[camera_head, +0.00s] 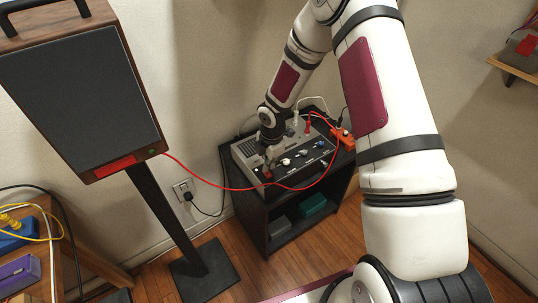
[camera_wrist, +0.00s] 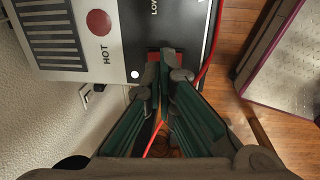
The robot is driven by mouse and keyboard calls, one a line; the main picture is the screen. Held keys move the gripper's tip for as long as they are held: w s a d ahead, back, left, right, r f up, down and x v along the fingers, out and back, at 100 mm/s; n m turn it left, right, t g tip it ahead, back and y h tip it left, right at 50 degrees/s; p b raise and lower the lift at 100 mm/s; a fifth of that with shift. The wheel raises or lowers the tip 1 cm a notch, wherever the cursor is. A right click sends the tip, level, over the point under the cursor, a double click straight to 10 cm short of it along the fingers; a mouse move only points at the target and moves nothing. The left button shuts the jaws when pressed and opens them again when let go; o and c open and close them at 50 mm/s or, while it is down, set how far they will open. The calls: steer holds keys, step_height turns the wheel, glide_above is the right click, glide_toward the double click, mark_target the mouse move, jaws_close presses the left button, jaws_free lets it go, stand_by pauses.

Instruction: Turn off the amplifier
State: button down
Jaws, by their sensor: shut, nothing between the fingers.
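The amplifier (camera_head: 250,155), silver with a black front panel and several knobs, sits on top of a small black cabinet. In the wrist view its silver top (camera_wrist: 50,25) shows vents, a red disc and the word HOT. My gripper (camera_head: 269,165) is over the near left end of the front panel. In the wrist view my gripper (camera_wrist: 168,62) has its fingertips together and empty, at a red rocker-like switch (camera_wrist: 152,68) on the panel. The fingertips partly cover the switch. I cannot tell whether they touch it or which way it is set.
A red cable (camera_head: 215,184) loops from the speaker (camera_head: 75,90) across the amplifier's front. The black cabinet (camera_head: 253,207) has an open shelf with boxes. An orange connector block (camera_head: 342,138) is at the right end. A wall socket (camera_head: 184,188) is at left.

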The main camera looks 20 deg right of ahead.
mark_target(267, 173)
steer(key=shift+w+f, duration=0.15)
steer(key=shift+f, duration=0.85)
steer(key=shift+w+a+f+b, duration=0.1)
steer(key=shift+w+f+b, duration=0.1)
steer(key=shift+f+b, duration=0.4)
steer(key=shift+w+r+b, duration=0.1)
steer(key=shift+b, duration=0.2)
